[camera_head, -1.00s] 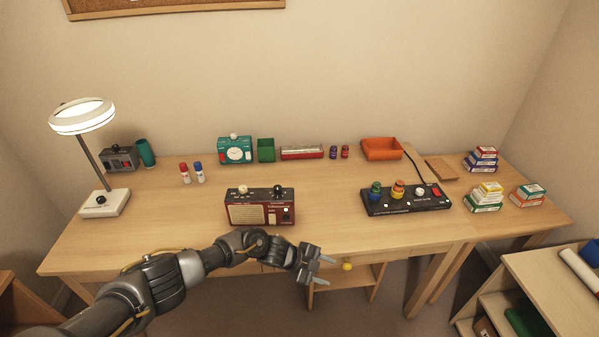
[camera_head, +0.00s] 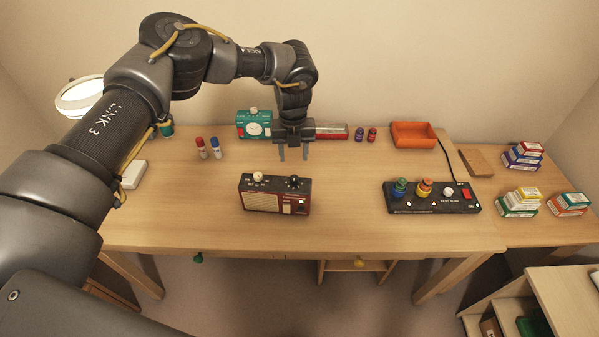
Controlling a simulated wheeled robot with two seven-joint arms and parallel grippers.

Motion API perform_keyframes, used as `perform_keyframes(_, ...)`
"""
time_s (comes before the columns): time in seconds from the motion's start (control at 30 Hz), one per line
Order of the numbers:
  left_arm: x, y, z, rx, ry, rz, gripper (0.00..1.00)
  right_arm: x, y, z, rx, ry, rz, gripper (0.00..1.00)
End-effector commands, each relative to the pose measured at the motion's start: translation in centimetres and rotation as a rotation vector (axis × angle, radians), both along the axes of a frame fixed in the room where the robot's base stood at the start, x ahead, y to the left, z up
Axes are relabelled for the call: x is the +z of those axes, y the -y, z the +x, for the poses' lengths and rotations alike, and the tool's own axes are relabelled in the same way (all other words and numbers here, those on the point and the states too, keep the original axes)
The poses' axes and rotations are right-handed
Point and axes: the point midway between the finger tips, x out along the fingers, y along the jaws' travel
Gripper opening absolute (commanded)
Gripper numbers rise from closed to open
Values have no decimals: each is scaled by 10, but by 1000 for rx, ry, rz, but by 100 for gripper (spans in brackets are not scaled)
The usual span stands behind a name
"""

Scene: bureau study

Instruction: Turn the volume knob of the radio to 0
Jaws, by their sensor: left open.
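The radio (camera_head: 275,196) is dark red with a pale speaker grille and stands upright near the middle of the desk. On its top are a cream knob (camera_head: 258,176) and a black knob (camera_head: 293,182); I cannot read their markings. My left gripper (camera_head: 294,153) points down above and behind the radio, close to the black knob in the picture. It is open and empty, its two fingers apart, and it does not touch the radio. My right gripper is not in view.
A black panel (camera_head: 430,207) with coloured knobs stands right of the radio. Behind are a teal device (camera_head: 253,125), red and blue bottles (camera_head: 208,150), and an orange tray (camera_head: 414,135). Card boxes (camera_head: 518,203) are stacked at the right. Desk around the radio is clear.

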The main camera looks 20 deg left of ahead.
Motion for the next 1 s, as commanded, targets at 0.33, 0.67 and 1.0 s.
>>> perform_keyframes(0.33, -61, 4, 0, -5, -1, 0, 48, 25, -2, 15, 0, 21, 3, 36)
perform_keyframes(0.67, -93, 2, 0, -3, 1, -2, 48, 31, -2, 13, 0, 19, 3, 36)
perform_keyframes(1.0, -94, 3, 1, -4, 1, -2, 39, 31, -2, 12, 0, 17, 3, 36)
